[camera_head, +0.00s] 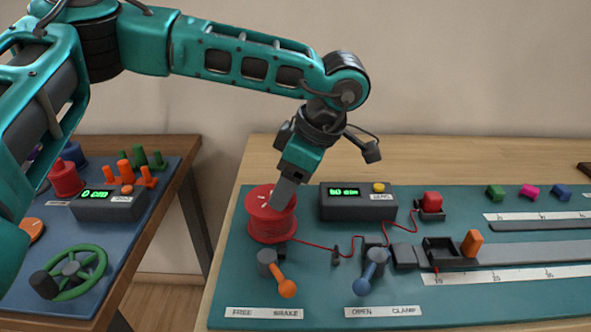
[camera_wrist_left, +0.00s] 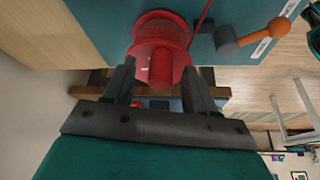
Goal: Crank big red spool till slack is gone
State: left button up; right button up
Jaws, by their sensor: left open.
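The big red spool (camera_head: 270,222) stands on the teal board at its left end, with red cord wound on it. A red cord (camera_head: 318,245) runs from it to the right through a small guide. My left gripper (camera_head: 277,198) is above the spool, pointing down. In the left wrist view the open fingers (camera_wrist_left: 158,85) stand on either side of the spool's red crank knob (camera_wrist_left: 160,70), with gaps; the spool body (camera_wrist_left: 160,28) is beyond. I cannot tell whether a finger touches the knob. My right gripper is not in view.
A grey meter box (camera_head: 358,203) with a green display stands right of the spool. An orange-tipped brake lever (camera_head: 287,287) and a blue-tipped clamp lever (camera_head: 362,285) stand in front. Small coloured blocks (camera_head: 528,191) lie at right. A second table with a green handwheel (camera_head: 72,272) is at left.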

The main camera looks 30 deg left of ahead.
pick_arm(q)
jog(key=shift+f, duration=0.15)
grip_shut()
dwell(0.9)
